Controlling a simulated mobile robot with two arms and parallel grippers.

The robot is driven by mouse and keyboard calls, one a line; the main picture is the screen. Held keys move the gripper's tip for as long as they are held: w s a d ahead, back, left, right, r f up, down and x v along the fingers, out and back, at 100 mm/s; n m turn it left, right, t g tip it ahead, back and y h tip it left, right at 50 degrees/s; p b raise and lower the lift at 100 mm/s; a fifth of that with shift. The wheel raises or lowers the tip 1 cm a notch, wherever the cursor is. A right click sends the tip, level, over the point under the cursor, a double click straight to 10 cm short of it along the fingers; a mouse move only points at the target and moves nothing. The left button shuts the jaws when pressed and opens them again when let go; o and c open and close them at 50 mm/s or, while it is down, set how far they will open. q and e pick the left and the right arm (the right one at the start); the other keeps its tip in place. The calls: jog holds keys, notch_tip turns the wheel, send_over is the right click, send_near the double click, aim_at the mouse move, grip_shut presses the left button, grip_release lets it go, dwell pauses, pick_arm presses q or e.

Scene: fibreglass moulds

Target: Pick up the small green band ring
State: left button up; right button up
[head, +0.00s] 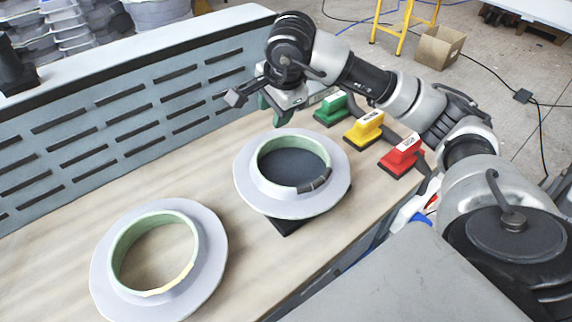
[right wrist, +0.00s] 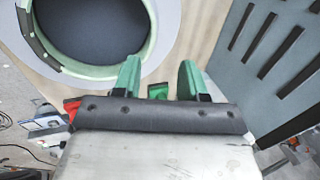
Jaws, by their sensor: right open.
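A pale grey flanged mould (head: 247,190) lies near the middle of the bench, with a green band ring (head: 292,142) lining its round opening. A second flanged mould (head: 213,258) lies at the lower left with a similar green band ring (head: 150,221). I cannot tell which band is the small one. My right gripper (head: 272,108) is open and empty just beyond the middle mould's far edge. My left gripper is out of view.
A slotted grey panel (head: 120,110) borders the bench's back. Bare wood (head: 60,235) shows left of the lower mould.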

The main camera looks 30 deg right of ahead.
send_over(271, 140)
jog(key=f, duration=0.4)
jog(key=shift+s+d+f+p, duration=0.15)
jog(key=shift+s+f+p, duration=0.1)
jog(key=shift+s+p, duration=0.05)
jog(key=x, duration=0.1)
jog(key=p+x, duration=0.1)
jog(key=x, duration=0.3)
jog(key=shift+s+p, duration=0.3)
jog(key=shift+s, duration=0.1)
jog(key=shift+w+f, duration=0.15)
jog(key=shift+f, duration=0.25)
jog(key=shift+c, duration=0.2)
grip_shut()
